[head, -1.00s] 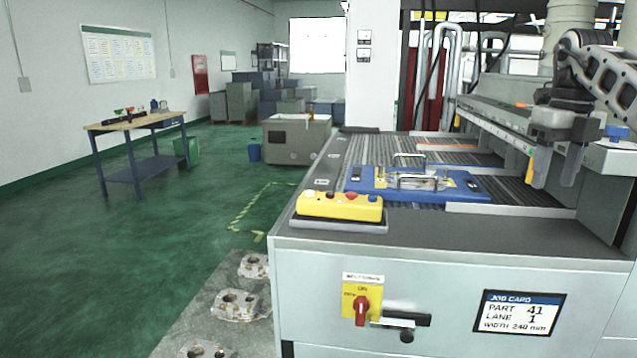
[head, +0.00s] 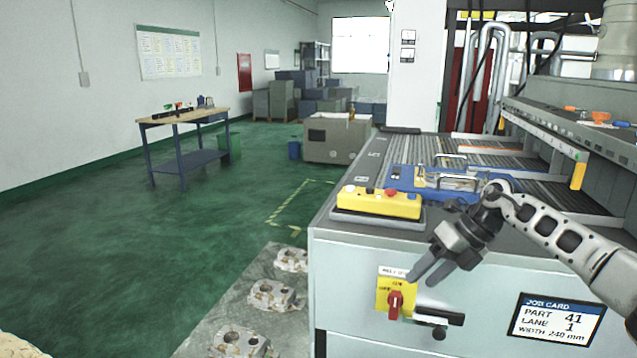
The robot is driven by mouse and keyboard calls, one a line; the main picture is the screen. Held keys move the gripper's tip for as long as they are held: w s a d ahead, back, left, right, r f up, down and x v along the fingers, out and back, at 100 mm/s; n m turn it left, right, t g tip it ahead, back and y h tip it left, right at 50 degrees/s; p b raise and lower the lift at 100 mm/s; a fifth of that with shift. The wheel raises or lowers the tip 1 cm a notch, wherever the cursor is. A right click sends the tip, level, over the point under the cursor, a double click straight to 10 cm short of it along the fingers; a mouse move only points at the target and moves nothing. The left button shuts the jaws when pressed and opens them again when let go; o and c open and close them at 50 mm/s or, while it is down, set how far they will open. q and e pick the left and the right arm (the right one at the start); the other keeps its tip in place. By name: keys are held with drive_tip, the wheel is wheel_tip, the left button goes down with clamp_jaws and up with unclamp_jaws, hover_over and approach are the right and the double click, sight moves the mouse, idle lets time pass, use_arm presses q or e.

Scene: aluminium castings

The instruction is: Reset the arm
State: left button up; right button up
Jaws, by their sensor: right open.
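My right arm comes in from the right edge. Its gripper (head: 424,277) is open and empty, with its fingers pointing down and left. In the picture it lies in front of the machine's front panel, just above and right of the red rotary switch (head: 395,304) on its yellow plate. I cannot tell how far the fingers are from the panel. My left gripper is not in view.
A yellow control box (head: 378,203) with buttons sits on the machine's near left corner. A blue fixture (head: 405,184) with metal handles lies behind my right gripper. A job card (head: 556,320) is on the front panel. Castings (head: 272,295) lie on the floor mat at left.

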drive_tip(key=s+a+f+m+t+y, duration=0.2)
drive_tip(key=s+a+f+m+y, duration=0.1)
drive_tip(key=a, duration=0.4)
drive_tip(key=s+a+f+m+t+y, duration=0.2)
drive_tip(key=s+a+f+m+y, duration=0.15)
drive_tip(key=a, duration=0.35)
drive_tip(key=s+a+f+m+t+y, duration=0.2)
drive_tip(key=s+a+m+y, duration=0.15)
drive_tip(key=a, duration=0.35)
drive_tip(key=s+d+f+m+t+h, duration=0.1)
drive_tip(key=s+d+f+m+h, duration=0.6)
drive_tip(key=m, duration=0.7)
drive_tip(key=s+d+f+m+t+h, duration=0.2)
drive_tip(key=s+d+f+m+h, duration=0.5)
drive_tip(key=s+f+m, duration=0.3)
drive_tip(key=s+d+m, duration=0.1)
drive_tip(key=s+m, duration=0.2)
drive_tip(key=s, duration=0.2)
drive_tip(key=shift+d+f+m, duration=0.15)
drive_tip(key=shift+f+m, duration=0.2)
drive_tip(key=shift+m, duration=0.05)
drive_tip(key=shift+w, duration=0.1)
